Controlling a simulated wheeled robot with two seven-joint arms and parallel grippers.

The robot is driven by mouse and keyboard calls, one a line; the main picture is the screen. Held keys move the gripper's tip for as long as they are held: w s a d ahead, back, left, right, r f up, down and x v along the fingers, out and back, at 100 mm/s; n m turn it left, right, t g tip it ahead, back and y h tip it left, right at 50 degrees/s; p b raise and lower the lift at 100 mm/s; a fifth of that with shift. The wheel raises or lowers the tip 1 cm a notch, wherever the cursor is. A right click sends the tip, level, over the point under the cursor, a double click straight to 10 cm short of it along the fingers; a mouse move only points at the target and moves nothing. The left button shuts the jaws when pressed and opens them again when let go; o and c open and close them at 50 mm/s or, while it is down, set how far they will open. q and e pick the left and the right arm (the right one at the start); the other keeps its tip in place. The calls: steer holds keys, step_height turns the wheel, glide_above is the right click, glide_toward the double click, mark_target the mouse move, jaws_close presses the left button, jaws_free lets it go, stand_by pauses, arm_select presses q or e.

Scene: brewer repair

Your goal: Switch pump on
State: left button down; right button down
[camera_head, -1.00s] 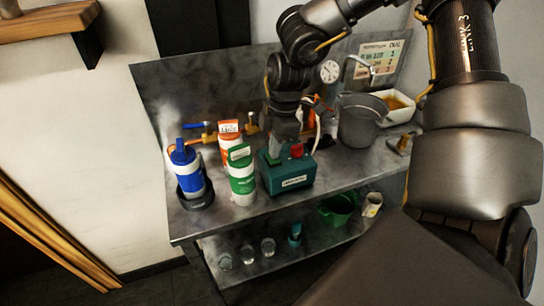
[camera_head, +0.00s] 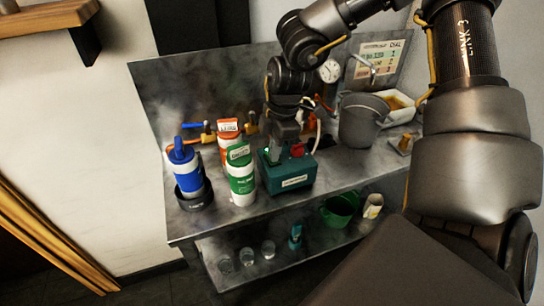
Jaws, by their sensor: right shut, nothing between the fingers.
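The pump is a teal box (camera_head: 289,178) with a pale label on its front, standing on the metal bench. A red part (camera_head: 297,149) shows on its top right. My right gripper (camera_head: 274,155) is shut and empty, pointing down at the top left of the pump. I cannot tell whether its fingertips touch the pump, and they hide part of its top. My left gripper is not in view.
A green bottle (camera_head: 241,178), an orange bottle (camera_head: 227,136) and a blue bottle (camera_head: 186,168) in a dark holder stand left of the pump. A grey pot (camera_head: 360,122) is behind right. A lower shelf holds cups and a green bucket (camera_head: 340,208).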

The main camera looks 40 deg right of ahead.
steer(key=shift+r+p, duration=0.55)
steer(key=shift+r, duration=0.4)
step_height(320, 180, up, 2)
steer(key=shift+r+p, duration=0.1)
steer(key=shift+p, duration=0.4)
step_height(320, 180, up, 2)
steer(key=shift+r+p, duration=0.1)
steer(key=shift+p, duration=0.4)
steer(key=shift+r, duration=0.15)
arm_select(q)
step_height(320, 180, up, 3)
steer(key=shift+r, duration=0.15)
arm_select(e)
steer(key=shift+r, duration=0.2)
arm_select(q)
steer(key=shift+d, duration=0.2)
